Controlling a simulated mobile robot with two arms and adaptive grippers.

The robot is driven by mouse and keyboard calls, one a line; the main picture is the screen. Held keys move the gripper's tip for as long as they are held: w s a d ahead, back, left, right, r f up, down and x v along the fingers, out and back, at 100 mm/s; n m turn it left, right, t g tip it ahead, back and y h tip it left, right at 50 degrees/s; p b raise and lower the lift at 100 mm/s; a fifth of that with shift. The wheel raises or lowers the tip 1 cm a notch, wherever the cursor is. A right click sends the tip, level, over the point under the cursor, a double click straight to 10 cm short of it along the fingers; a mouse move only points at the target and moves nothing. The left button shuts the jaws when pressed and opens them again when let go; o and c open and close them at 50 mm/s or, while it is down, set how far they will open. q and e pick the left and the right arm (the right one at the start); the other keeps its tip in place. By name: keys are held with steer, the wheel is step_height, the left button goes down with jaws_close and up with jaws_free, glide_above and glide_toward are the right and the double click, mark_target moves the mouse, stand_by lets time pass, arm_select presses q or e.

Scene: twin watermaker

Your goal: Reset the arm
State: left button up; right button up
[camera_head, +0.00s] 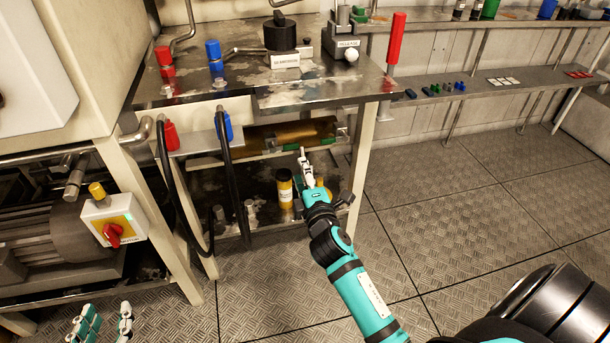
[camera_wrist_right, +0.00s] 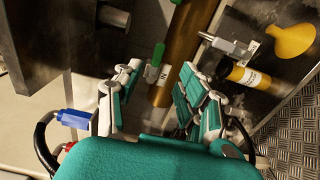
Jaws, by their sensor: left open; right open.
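My right arm reaches up from the lower right of the head view. Its gripper (camera_head: 304,168) is in front of the opening under the metal workbench (camera_head: 330,85). In the right wrist view the fingers of this gripper (camera_wrist_right: 155,92) stand apart with nothing held between them. Beyond them are a brass-coloured pipe (camera_wrist_right: 187,40) and a green valve handle (camera_wrist_right: 158,56); the gap to them is hard to judge. My left gripper (camera_head: 101,324) shows at the bottom left edge of the head view, open, and I see nothing in it. The rest of my left arm is out of view.
A yellow bottle (camera_head: 285,188) stands on the lower shelf near my right gripper. Black hoses (camera_head: 236,190) hang from the bench front. A motor unit with a red switch (camera_head: 113,233) is at left. The plated floor (camera_head: 480,225) at right is clear.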

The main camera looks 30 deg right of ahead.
steer(key=shift+s+a, duration=0.1)
steer(key=shift+s, duration=0.35)
